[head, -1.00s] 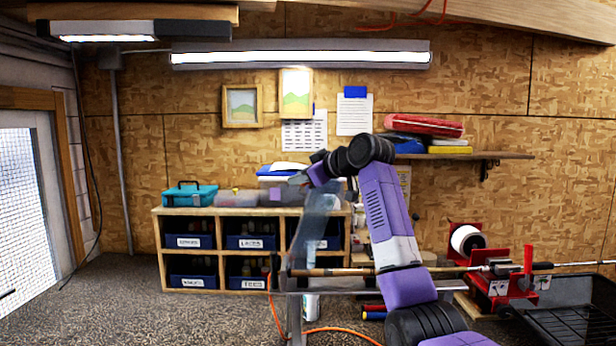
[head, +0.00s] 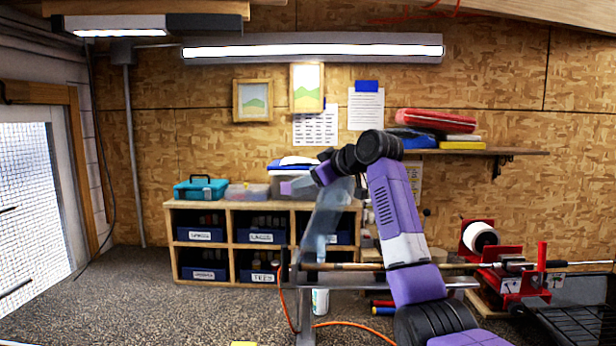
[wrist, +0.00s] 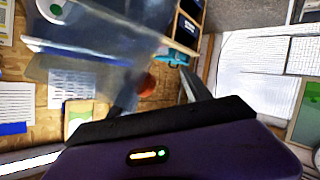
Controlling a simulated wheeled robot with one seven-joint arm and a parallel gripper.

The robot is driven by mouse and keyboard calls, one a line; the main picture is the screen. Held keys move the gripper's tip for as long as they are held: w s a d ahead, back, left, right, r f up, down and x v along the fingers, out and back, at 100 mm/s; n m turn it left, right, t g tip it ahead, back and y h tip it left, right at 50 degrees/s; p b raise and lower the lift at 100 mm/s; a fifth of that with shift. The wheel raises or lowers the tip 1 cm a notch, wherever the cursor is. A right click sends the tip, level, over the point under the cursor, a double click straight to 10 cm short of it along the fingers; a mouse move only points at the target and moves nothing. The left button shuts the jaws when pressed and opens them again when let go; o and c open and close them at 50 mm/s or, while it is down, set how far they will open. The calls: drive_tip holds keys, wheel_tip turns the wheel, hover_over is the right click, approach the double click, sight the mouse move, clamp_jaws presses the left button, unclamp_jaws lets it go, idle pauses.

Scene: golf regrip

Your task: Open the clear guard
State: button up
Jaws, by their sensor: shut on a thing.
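The clear guard (head: 325,220) is a see-through bluish panel. In the head view it stands raised and slightly tilted above the metal bar and the golf club shaft (head: 345,266). My gripper (head: 304,186) is at its upper edge, shut on it; the fingertips are small and hard to make out there. In the wrist view the guard (wrist: 85,45) spreads across the upper left as a blurred clear sheet. A small orange-red round thing (wrist: 147,82) shows beside its edge. The exact contact is not clear.
A wooden cubby shelf (head: 228,205) with labelled bins stands behind the guard. A red clamp stand (head: 500,275) and a black tray (head: 580,325) are at the right. An orange hose (head: 350,326) lies on the floor. The floor at left is open.

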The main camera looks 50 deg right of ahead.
drive_tip(key=b+v, duration=0.2)
drive_tip(key=v, duration=0.5)
drive_tip(key=shift+s+a+r+b, duration=0.15)
drive_tip(key=shift+s+a+b, duration=0.05)
drive_tip(key=shift+s+b, duration=0.1)
